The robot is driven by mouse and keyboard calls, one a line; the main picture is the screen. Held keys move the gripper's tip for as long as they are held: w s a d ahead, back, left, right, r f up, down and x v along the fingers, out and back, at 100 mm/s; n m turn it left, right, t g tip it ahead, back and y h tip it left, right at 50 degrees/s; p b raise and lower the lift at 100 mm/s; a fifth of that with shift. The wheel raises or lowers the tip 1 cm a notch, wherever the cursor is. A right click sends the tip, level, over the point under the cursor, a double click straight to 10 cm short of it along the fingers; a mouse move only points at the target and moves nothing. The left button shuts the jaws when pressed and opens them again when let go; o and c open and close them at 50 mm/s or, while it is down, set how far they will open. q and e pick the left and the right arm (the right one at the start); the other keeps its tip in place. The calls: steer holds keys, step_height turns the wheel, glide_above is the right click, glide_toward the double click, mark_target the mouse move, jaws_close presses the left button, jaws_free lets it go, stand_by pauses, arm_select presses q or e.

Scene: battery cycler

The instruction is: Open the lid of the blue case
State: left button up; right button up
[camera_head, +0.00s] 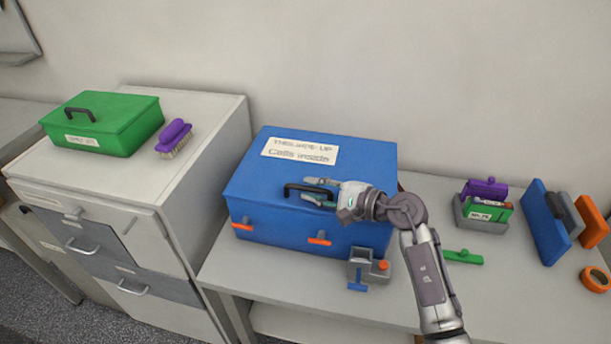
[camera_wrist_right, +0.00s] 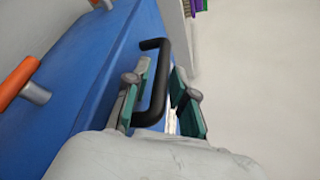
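The blue case (camera_head: 255,190) stands on the bench with its lid down. A white label (camera_head: 300,151) lies on the lid, and two orange latches (camera_head: 242,226) (camera_head: 319,238) are on the front. A black handle (camera_head: 305,188) sits near the lid's front edge. My right gripper (camera_head: 318,190) is at the handle. In the right wrist view the black handle (camera_wrist_right: 155,85) stands between the two green-padded fingers (camera_wrist_right: 160,95), which are apart with visible gaps beside the handle. The blue case (camera_wrist_right: 100,75) fills the left of that view. My left gripper is not in view.
A grey cabinet (camera_head: 190,90) at the left carries a green box (camera_head: 115,115) and a purple brush (camera_head: 174,138). A green tool (camera_head: 463,257), a grey holder (camera_head: 480,220) and upright panels (camera_head: 545,220) are at the right.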

steer(key=shift+w+a+f, duration=0.1)
steer(key=shift+w+a, duration=0.05)
steer(key=shift+a, duration=0.1)
steer(key=shift+c, duration=0.7)
jaws_close()
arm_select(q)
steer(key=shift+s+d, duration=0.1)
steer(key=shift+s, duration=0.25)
